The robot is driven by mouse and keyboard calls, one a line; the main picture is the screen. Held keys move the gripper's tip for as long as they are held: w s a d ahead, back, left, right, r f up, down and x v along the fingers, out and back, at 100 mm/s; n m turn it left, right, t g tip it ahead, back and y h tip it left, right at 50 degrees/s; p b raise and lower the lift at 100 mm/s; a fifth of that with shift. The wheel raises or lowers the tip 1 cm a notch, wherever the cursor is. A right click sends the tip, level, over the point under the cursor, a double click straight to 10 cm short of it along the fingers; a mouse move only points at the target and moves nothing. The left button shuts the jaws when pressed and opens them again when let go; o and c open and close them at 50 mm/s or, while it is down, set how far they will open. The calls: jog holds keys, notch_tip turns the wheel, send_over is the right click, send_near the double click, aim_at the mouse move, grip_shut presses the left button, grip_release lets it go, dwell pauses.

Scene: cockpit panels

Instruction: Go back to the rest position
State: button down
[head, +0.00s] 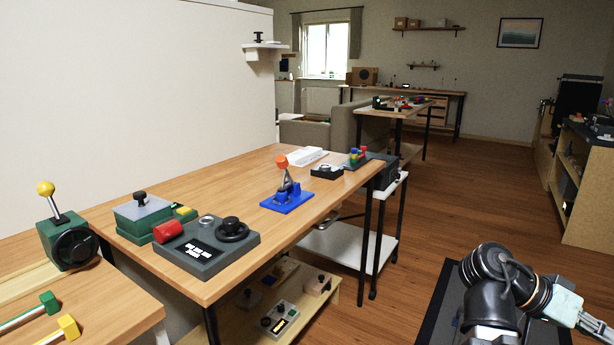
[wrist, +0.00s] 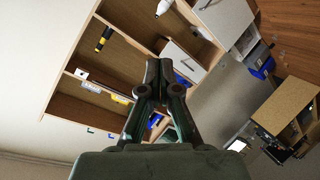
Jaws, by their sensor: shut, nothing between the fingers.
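My gripper (wrist: 164,72) is in the middle of the wrist view. Its two fingers meet at the tips, with nothing between them. The wrist view looks tilted toward a wooden shelf unit (wrist: 125,58) with open compartments, which lies beyond the fingers. In the head view my arm is at the lower right, over the floor and apart from the tables. My gripper's end runs toward the right edge there, and its fingertips cannot be made out.
A wooden table (head: 238,262) on the left carries a dark control box (head: 207,247), a blue-based lever with an orange knob (head: 284,185) and a green box (head: 142,215). A shelf unit (head: 590,190) stands at the right. The wooden floor (head: 470,190) between is clear.

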jog(key=w+a+f+n+t+y+p, duration=0.2)
jog(key=w+a+f+n+t+p, duration=0.1)
jog(key=w+f+n+p, duration=0.55)
jog(key=w+a+f+n+y+p, duration=0.15)
jog(key=a+f+p, duration=0.25)
jog(key=f, duration=0.4)
jog(key=a+f+n+y+p, duration=0.15)
jog(key=a+f+p, duration=0.25)
jog(key=f, duration=0.4)
jog(key=s+a+f+n+g+y+p, duration=0.1)
jog(key=s+a+f+n+y+p, duration=0.25)
jog(key=s+a+f+p, duration=0.55)
jog(key=s+a+f+g+y+p, duration=0.2)
jog(key=s+a+f+y+p, duration=0.2)
jog(key=s+a, duration=0.6)
jog(key=s+p, duration=0.2)
jog(key=s, duration=0.2)
jog(key=shift+s+a+f+g, duration=0.2)
jog(key=shift+a+g, duration=0.2)
jog(key=shift+w, duration=0.1)
